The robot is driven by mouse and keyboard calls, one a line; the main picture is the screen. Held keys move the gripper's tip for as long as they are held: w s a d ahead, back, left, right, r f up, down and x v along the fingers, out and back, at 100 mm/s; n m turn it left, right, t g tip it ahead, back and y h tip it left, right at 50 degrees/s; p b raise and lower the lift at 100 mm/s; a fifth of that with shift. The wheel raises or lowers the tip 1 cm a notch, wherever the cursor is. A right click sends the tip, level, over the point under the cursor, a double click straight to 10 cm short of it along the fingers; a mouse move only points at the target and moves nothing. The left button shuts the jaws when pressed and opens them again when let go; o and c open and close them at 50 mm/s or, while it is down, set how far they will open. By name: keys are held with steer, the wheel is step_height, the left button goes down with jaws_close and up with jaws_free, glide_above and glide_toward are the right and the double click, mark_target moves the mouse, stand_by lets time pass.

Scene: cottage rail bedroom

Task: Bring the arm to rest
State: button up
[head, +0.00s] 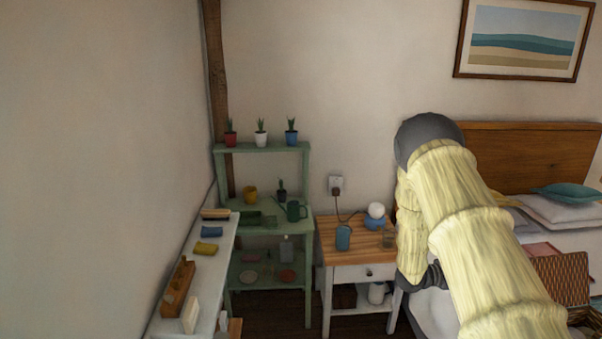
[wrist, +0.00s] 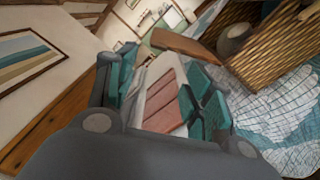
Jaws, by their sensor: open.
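My arm, in a pale yellow knitted sleeve, bends over the right half of the head view, between the nightstand and the bed. My gripper (head: 432,275) shows there only as a dark piece below the sleeve, mostly hidden behind the arm. In the wrist view my gripper (wrist: 160,95) is large and dark grey along the bottom, tilted over the bed. It is open, and I see nothing held in it.
The nightstand (head: 345,258) bears a blue speaker-like item (head: 343,237), a lamp (head: 376,213) and a glass. A green shelf (head: 262,148) with plants stands left of it. A wicker basket (head: 562,275) sits on the bed (wrist: 275,110), close to my arm. The white ledge (head: 208,275) is at left.

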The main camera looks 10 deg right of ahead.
steer(key=s+a+f+t+y, duration=0.4)
steer(key=a+f+y, duration=0.1)
steer(key=a+f, duration=0.7)
steer(key=s+a+f+t+y, duration=0.4)
steer(key=a+f, duration=0.8)
steer(key=s+a+f+m+g+y, duration=0.2)
steer(key=s+a+y, duration=0.2)
steer(key=s+a, duration=0.7)
steer(key=s+a+f+m+g+y, duration=0.2)
steer(key=s+a+y, duration=0.3)
steer(key=s+a, duration=0.6)
steer(key=s+f, duration=0.1)
steer(key=s, duration=0.2)
steer(key=shift+s+a+f+g, duration=0.25)
steer(key=shift+a+g, duration=0.05)
steer(key=shift+g, duration=0.1)
